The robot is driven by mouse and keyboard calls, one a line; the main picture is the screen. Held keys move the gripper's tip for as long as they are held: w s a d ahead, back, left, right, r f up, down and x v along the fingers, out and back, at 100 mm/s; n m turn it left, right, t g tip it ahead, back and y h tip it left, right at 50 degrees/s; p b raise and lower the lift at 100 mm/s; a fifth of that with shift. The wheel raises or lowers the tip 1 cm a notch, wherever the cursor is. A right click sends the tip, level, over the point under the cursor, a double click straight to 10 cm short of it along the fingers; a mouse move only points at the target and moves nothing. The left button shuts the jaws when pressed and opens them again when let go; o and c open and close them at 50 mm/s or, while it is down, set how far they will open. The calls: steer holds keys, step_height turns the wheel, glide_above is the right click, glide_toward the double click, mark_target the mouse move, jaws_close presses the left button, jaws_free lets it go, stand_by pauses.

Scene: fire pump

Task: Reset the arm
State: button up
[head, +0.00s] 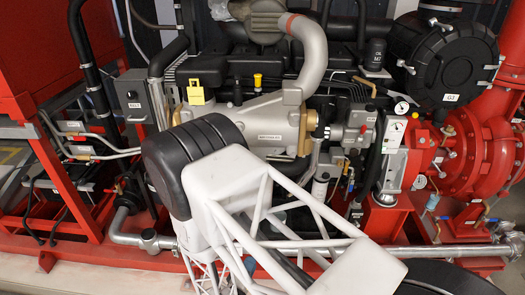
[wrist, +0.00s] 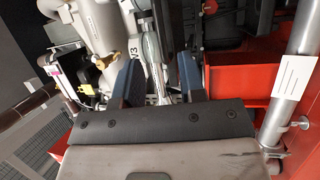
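My gripper (wrist: 159,62) shows in the wrist view, with two dark blue fingers standing well apart. I see nothing held between them; a grey, labelled pipe of the fire pump shows in the gap, and I cannot tell how far behind it is. In the head view my white truss arm with its black rounded joint stands in front of the engine; the gripper's fingers cannot be made out there. The fire pump's engine (head: 262,120) has a beige cover and a large curved pipe.
A red pump housing (head: 470,150) and a black round filter housing (head: 438,62) are at the right. A yellow padlock-like tag (head: 196,92) is on the engine. A silver pipe (head: 440,251) runs along the front. Red frame beams (head: 62,165) stand at the left.

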steer(key=shift+r, duration=0.1)
steer(key=w+d+r+m+g+h, duration=0.2)
steer(key=d+r+m+g+h, duration=0.2)
steer(key=d+r+g, duration=0.4)
steer(key=w+d+r+m+g+h, duration=0.1)
steer(key=d+r+m+g+h, duration=0.25)
steer(key=d+r, duration=0.45)
steer(key=s+d+r+m+g+y, duration=0.1)
steer(key=s+d+r+g, duration=0.2)
steer(key=r, duration=0.4)
steer(key=s+d+r+m+g+y, duration=0.2)
steer(key=d+r+g, duration=0.15)
steer(key=r, duration=0.25)
steer(key=s+d+r+m+t+y, duration=0.2)
steer(key=s+d+r+y, duration=0.1)
steer(key=s+r+y, duration=0.9)
steer(key=s+r, duration=0.5)
steer(key=r, duration=0.1)
steer(key=shift+d, duration=0.15)
